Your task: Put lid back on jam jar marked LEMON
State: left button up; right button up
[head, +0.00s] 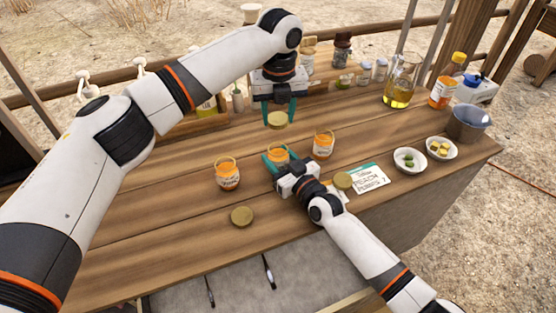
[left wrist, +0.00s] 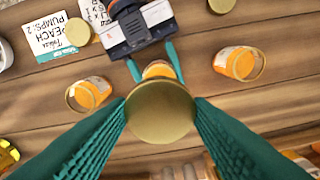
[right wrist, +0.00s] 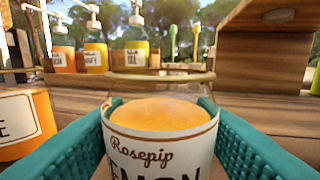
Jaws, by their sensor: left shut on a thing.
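The jam jar with orange contents (head: 278,154) stands on the counter between my right gripper's fingers (head: 281,158). In the right wrist view its label (right wrist: 160,150) reads "Rosepip" with a partly cut-off "...EMON" below. Its glass mouth is uncovered, and the right fingers press against both sides. My left gripper (head: 278,108) is shut on a round gold lid (head: 277,119), held flat above this jar with a gap between. In the left wrist view the lid (left wrist: 160,112) hides most of the jar (left wrist: 159,69).
Two other open jars stand at left (head: 228,175) and right (head: 323,145). Two loose gold lids lie in front (head: 241,215) and by a printed card (head: 370,178). Bowls (head: 410,160), an oil carafe (head: 401,82) and bottles occupy the right and back. The counter's front left is clear.

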jog(key=c, duration=0.5)
pick_arm(q)
jog(key=shift+f, duration=2.45)
pick_arm(e)
jog(key=shift+c, duration=0.2)
pick_arm(q)
jog(key=shift+f, duration=0.9)
jog(key=shift+f, duration=0.5)
pick_arm(e)
grip_shut()
pick_arm(q)
jog(key=m, duration=0.9)
jog(key=shift+a+m+h, duration=0.1)
jog(key=shift+m+h, duration=0.3)
